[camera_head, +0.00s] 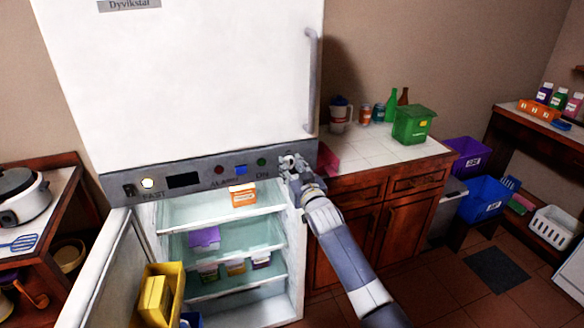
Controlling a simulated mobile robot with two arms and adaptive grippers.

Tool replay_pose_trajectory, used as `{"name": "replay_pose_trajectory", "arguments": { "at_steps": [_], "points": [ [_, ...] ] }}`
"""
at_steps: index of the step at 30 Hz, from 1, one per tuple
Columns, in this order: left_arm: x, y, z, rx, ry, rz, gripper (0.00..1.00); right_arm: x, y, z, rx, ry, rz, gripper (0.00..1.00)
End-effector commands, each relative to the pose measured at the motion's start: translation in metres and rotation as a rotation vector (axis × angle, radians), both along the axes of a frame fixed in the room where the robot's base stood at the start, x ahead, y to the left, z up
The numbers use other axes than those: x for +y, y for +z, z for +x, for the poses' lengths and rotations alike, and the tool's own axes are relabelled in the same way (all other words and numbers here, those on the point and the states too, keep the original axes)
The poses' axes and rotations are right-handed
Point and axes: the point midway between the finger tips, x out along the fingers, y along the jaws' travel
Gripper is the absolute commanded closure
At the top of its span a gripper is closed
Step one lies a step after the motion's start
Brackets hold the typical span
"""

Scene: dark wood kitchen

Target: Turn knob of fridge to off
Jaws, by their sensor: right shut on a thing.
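The white fridge (200,80) stands in the middle of the head view, with a grey control panel (200,172) between its upper door and the lower compartment. The panel carries lights, a dark display and the labels "FAST", "ALARM" and "ON". My right gripper (290,165) is at the right end of this panel, just right of "ON". It is shut on the fridge knob, which my fingers mostly hide. The knob's setting cannot be read. My left gripper is not in view.
The lower fridge door (105,275) hangs open to the left, with a yellow bin (163,290) near it. Shelves inside hold several boxes. A tiled counter (385,150) with a green bin (413,125) is to the right. A rice cooker (22,195) stands at left.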

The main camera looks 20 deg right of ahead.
Motion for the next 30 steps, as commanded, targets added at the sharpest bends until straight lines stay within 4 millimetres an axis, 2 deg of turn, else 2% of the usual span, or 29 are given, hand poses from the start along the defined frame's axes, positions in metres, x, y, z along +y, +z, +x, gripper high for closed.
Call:
{"name": "replay_pose_trajectory", "arguments": {
  "at_steps": [4, 5, 7, 20, 25, 30],
  "points": [
    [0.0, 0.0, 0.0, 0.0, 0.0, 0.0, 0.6, 0.0, -0.001, 0.0, 0.003, 0.0, 0.0, 0.94],
    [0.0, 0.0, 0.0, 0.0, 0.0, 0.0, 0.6, 0.0, -0.001, 0.0, 0.003, 0.0, 0.0, 0.64],
    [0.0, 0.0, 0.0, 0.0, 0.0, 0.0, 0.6, 0.0, -0.001, 0.0, 0.002, 0.0, 0.0, 0.49],
    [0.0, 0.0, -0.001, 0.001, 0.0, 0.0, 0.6, 0.0, 0.0, -0.004, 0.0, 0.0, 0.001, 0.49],
    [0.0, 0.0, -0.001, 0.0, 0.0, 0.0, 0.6, -0.001, -0.001, -0.021, 0.0, 0.0, 0.001, 0.49],
    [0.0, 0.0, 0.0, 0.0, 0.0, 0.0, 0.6, -0.002, -0.002, -0.049, 0.002, 0.0, 0.001, 0.49]
  ]
}}
